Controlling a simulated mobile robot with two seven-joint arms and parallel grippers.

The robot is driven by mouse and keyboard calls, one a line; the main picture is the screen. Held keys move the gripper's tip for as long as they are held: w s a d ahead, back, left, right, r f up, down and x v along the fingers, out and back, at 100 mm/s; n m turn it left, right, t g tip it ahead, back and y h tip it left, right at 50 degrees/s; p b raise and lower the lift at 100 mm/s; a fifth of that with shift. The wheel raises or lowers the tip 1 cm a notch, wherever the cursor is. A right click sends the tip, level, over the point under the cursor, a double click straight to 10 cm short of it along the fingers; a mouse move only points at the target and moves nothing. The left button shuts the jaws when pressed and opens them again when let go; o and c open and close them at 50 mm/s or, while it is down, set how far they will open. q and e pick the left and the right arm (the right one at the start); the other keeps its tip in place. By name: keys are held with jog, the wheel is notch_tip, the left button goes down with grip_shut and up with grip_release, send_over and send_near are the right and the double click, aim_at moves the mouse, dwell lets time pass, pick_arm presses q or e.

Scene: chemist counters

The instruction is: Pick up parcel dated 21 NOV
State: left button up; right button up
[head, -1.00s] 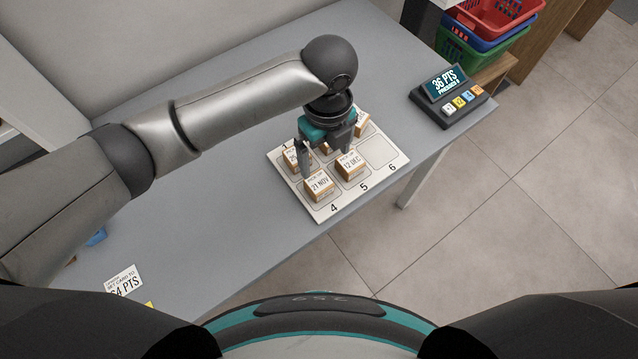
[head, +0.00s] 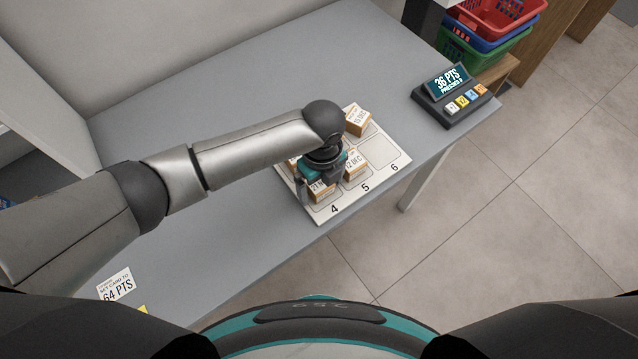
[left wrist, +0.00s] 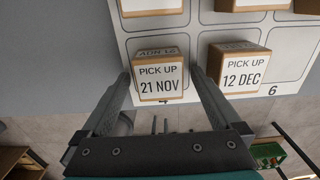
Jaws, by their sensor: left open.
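The parcel dated 21 NOV (left wrist: 160,80) is a small brown box with a white label. It stands on space 4 of the white numbered board (head: 326,211). In the head view the parcel (head: 320,191) is partly hidden by my left gripper. My left gripper (left wrist: 161,82) is open, with one finger on each side of the parcel in the left wrist view. I cannot tell whether the fingers touch it. The 12 DEC parcel (left wrist: 238,70) stands to its right, on the neighbouring space. My right gripper is not in view.
Other parcels stand on the board's far row, one (head: 357,120) at its back. A dark points display (head: 455,95) stands at the counter's right end. Stacked baskets (head: 490,35) are beyond it. A 64 PTS card (head: 117,284) lies at front left. The counter (head: 230,220) left of the board is clear.

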pick_arm(q)
jog(key=shift+c, duration=0.4)
jog(key=c, duration=1.3)
jog(key=shift+r, duration=0.1)
jog(key=shift+c, duration=0.7)
jog(key=shift+r, duration=0.1)
